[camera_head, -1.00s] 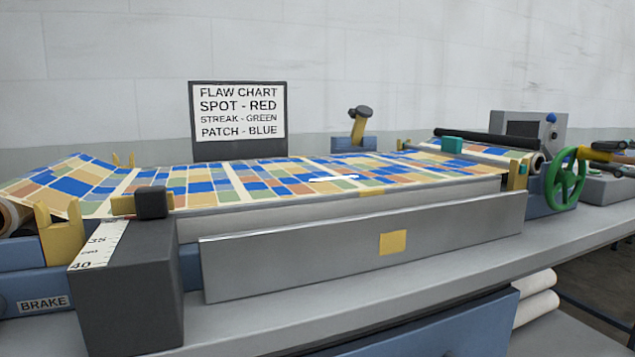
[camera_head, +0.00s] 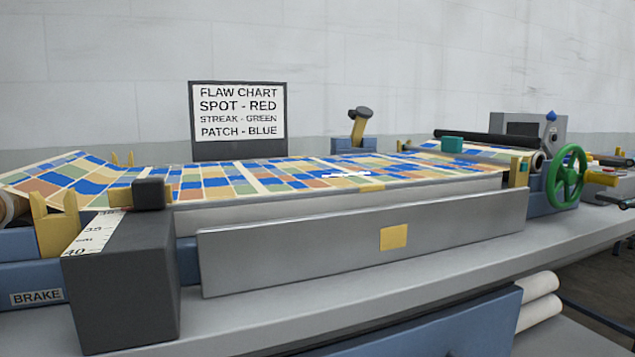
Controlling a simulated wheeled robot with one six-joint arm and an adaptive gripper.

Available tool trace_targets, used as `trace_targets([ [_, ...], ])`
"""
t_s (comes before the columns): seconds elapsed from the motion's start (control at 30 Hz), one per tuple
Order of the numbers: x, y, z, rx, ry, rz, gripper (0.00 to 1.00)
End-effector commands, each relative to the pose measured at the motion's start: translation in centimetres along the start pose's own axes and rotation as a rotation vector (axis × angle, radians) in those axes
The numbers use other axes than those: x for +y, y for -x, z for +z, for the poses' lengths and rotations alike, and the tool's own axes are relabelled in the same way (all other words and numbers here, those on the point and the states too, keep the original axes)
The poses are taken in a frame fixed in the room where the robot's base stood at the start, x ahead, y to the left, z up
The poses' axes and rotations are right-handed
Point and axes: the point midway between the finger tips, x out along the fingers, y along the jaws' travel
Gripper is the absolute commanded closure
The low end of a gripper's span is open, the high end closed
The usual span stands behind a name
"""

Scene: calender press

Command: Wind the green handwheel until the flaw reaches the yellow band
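My gripper (camera_head: 614,180) is at the right edge, partly cut off. Its dark fingers appear spread above and below the handle, with gaps between. The flaw (camera_head: 346,174), a white irregular mark, lies on the patterned sheet near the middle. A yellow band (camera_head: 371,188) marks the bed's front edge, slightly right of the flaw, and a yellow square (camera_head: 393,238) is on the front panel below.
A flaw chart (camera_head: 239,112) stands behind the sheet. A grey block with a ruler (camera_head: 95,232) and a brake label (camera_head: 37,297) are at the left.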

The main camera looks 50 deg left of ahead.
Motion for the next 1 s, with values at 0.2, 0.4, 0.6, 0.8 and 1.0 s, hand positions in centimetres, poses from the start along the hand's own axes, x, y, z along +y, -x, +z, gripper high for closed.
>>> trace_targets([
  [0.2,0.0,0.0,0.0,0.000,0.000,0.000,0.38],
  [0.4,0.1,0.6,-0.1,0.002,0.000,0.000,0.38],
  [0.6,0.1,2.4,0.0,0.002,0.001,0.000,0.38],
  [0.8,0.1,4.1,-0.1,0.002,0.000,0.000,0.38],
  [1.0,0.1,5.8,-0.1,0.002,0.000,0.000,0.38],
])
